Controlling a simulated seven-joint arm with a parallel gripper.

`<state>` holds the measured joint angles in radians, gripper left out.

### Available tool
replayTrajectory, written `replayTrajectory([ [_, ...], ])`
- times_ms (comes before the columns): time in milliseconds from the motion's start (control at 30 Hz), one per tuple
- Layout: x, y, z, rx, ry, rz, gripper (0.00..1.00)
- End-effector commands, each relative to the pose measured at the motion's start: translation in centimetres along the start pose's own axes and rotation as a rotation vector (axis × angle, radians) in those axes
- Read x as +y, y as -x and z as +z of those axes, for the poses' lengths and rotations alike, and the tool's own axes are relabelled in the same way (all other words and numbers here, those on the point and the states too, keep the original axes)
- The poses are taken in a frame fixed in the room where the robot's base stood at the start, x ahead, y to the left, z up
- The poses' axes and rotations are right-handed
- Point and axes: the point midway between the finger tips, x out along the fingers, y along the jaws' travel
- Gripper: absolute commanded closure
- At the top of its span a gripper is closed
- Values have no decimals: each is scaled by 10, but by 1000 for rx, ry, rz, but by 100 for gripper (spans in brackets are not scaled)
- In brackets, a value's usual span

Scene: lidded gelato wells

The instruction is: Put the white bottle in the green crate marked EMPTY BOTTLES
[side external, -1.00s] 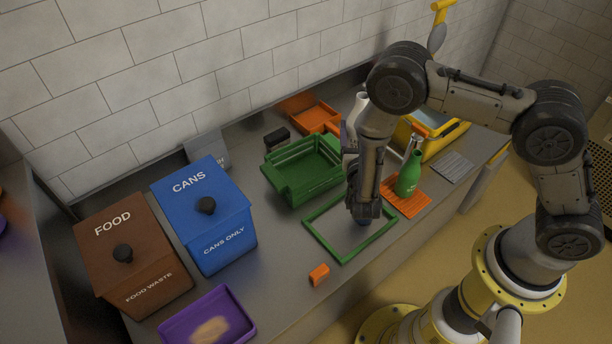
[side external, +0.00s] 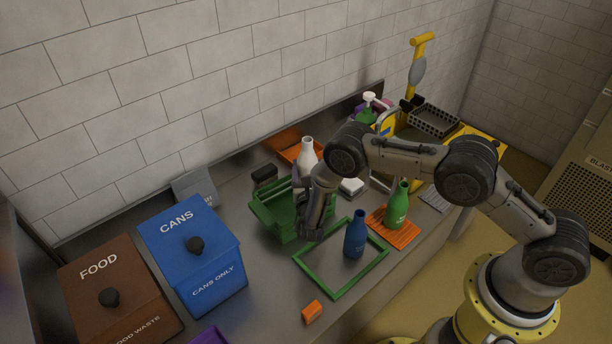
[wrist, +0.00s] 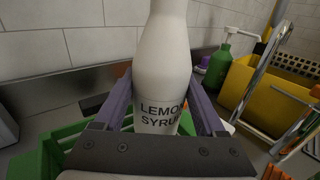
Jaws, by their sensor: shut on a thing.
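The white bottle (wrist: 166,60), labelled "LEMON SYRUP", stands upright between the purple fingers of my gripper (wrist: 160,100), which is shut on it. In the side view the bottle's neck and shoulder (side external: 308,154) show above my wrist, and its lower part is hidden. The green crate (side external: 268,211) is at the middle of the counter, partly covered by my arm; no marking on it is readable. The bottle appears at the crate's far right side in the picture. Green crate walls (wrist: 40,150) also show low at the left in the wrist view. Whether the bottle is over the crate, I cannot tell.
A blue bottle (side external: 355,236) stands inside a green frame (side external: 330,292). A green bottle (side external: 397,207) stands on an orange mat (side external: 382,232). The blue CANS bin (side external: 200,262) and brown FOOD bin (side external: 115,295) are at left. An orange tray (side external: 287,146) lies behind the crate.

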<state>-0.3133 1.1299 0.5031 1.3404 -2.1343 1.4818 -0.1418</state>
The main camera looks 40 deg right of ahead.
Motion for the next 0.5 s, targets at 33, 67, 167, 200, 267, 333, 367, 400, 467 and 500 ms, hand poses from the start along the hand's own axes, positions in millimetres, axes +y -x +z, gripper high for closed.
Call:
replayTrajectory([
  [33,1,-1,-2,0,0,0,83],
  [67,2,-2,-4,0,-1,0,83],
  [167,4,-5,-14,2,1,0,83],
  [200,4,-5,-21,2,1,0,83],
  [267,4,-5,-28,1,1,0,83],
  [333,4,-5,-34,0,0,0,83],
  [367,4,-5,-36,0,0,0,83],
  [400,4,-5,-38,0,0,0,83],
  [467,4,-5,-38,0,0,0,83],
  [500,4,-5,-38,0,-1,0,83],
])
